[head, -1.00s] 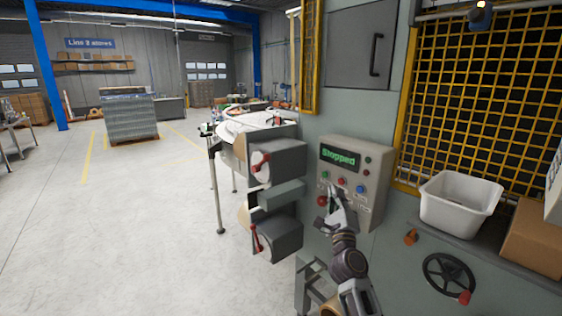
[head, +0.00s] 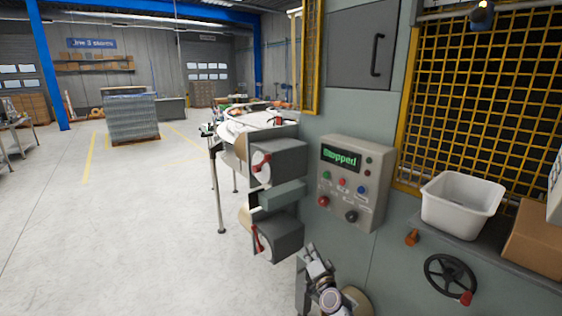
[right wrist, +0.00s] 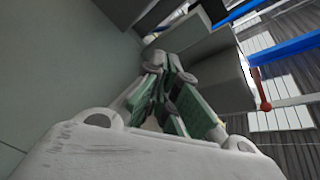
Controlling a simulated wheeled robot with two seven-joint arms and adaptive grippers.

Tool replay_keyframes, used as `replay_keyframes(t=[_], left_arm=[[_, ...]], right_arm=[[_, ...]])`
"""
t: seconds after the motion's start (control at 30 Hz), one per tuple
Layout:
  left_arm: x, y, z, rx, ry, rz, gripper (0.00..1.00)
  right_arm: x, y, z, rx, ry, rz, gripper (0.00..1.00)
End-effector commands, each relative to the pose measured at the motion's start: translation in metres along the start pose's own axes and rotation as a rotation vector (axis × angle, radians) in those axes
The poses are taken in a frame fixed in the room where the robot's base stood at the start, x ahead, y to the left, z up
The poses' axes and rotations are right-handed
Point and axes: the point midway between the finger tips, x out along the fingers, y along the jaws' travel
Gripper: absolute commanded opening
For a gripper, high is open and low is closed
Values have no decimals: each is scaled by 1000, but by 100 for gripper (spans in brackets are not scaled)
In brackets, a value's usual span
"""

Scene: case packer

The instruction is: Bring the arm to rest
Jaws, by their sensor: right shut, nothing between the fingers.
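My right gripper (head: 314,262) shows at the bottom of the head view, below the control box (head: 356,184) and apart from it. Its fingers also show in the right wrist view (right wrist: 170,70), shut with nothing between them. The control box is beige, with a green display (head: 341,158) reading "Stopped". My left gripper is not in view.
Grey boxes with red handles (head: 275,236) stand left of my right gripper. A white bin (head: 462,204) and a cardboard box (head: 536,240) sit on a ledge at right, above a black handwheel (head: 450,278). The floor (head: 120,230) at left is clear.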

Motion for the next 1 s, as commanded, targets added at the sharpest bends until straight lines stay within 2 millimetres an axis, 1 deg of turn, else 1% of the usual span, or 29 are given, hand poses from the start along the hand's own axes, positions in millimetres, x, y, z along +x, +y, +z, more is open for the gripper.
replay_keyframes(t=[0.03,0.17,0.2,0.27,0.3,0.37,0.4,0.47,0.6,0.77,0.9,0.97,1.0], left_arm=[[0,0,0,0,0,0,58],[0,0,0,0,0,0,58],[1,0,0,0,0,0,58],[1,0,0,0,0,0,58],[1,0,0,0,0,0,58],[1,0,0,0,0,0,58],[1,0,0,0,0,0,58],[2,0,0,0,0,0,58],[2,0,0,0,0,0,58],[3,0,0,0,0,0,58],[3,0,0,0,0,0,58],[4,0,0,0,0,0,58],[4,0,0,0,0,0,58]], right_arm=[[-2,19,14,-50,-31,31,0],[-13,67,48,-180,-113,105,0],[-18,82,59,-219,-139,128,0],[-26,104,74,-273,-178,160,0],[-32,118,83,-309,-205,180,0],[-42,140,97,-358,-245,210,0],[-49,155,106,-390,-271,230,0],[-61,177,120,-435,-313,259,0],[-92,225,148,-533,-408,322,0],[-135,278,179,-629,-519,386,0],[-177,321,203,-700,-615,438,0],[-197,338,212,-729,-656,458,0],[-210,350,218,-745,-683,472,0]])
